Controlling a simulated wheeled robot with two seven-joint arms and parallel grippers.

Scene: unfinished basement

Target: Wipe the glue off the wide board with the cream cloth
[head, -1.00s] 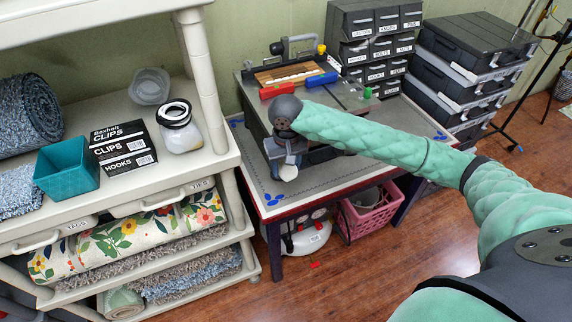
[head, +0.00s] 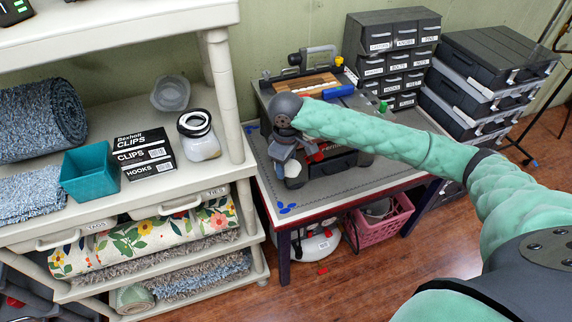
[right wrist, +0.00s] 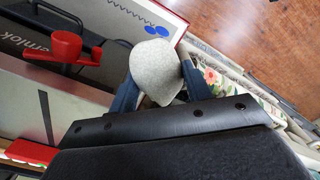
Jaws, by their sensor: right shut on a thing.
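A wooden board (head: 305,84) lies on the workpiece on the bench, with a whitish strip along it that may be glue. My right arm covers its front part. My right gripper (head: 292,178) points down in front of the bench unit. In the right wrist view my right gripper (right wrist: 155,85) is shut on a pale cream cloth (right wrist: 157,72), which bulges up between the fingers. The cloth is apart from the board. My left gripper is not in view.
A grey-topped bench (head: 265,178) carries a dark tool unit, a blue block (head: 338,91) and a red knob, seen in the right wrist view (right wrist: 66,46). A cream shelf (head: 225,100) stands close at left. Drawers (head: 395,60) stand behind the bench, a pink basket (head: 382,222) beneath.

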